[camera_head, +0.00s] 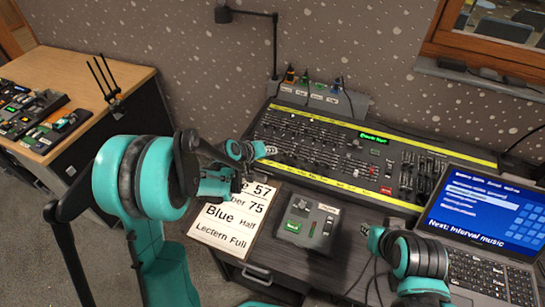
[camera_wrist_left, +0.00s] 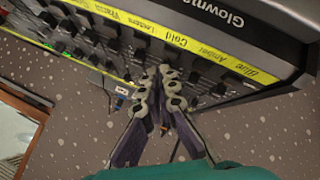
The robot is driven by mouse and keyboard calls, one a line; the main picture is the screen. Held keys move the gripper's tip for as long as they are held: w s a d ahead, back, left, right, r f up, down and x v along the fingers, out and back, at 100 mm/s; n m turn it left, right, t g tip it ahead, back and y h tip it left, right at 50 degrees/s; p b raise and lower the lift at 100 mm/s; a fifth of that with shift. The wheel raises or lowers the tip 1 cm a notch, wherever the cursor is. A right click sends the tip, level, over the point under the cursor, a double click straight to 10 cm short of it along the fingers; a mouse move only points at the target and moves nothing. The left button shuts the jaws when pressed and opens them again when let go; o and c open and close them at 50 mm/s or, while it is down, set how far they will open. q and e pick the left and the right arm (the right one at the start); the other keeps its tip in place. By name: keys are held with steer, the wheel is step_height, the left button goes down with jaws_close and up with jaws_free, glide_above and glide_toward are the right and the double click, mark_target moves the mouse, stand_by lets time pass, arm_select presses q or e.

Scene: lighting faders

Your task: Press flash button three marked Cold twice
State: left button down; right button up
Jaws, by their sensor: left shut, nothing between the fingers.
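The lighting console (camera_head: 340,185) lies on the dark desk with rows of faders and a yellow label strip along its front. My left gripper (camera_head: 270,149) is over the left part of the console. In the wrist view its fingertips (camera_wrist_left: 165,72) are together, close to the row of black caps beside the strip, near Cold. The fingers hide part of that row; I cannot tell whether they touch a button. My right gripper (camera_head: 372,236) is near the desk front, its jaws unclear.
A cue sheet (camera_head: 225,229) and a small grey box (camera_head: 308,221) lie in front of the console. A laptop (camera_head: 482,235) stands at the right. A lamp (camera_head: 274,50) rises behind the console. A wooden side table (camera_head: 75,70) is at the left.

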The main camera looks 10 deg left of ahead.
stand_by(0.8)
arm_select(q)
steer(key=shift+f+b, duration=0.45)
steer(key=shift+f, duration=0.3)
stand_by(0.4)
steer(key=shift+r, duration=0.1)
steer(key=shift+r+p, duration=0.35)
steer(key=shift+r, duration=0.35)
steer(key=shift+s+r+p, duration=0.2)
steer(key=shift+r+p, duration=1.65)
steer(key=shift+r, duration=0.7)
steer(key=shift+f, duration=0.1)
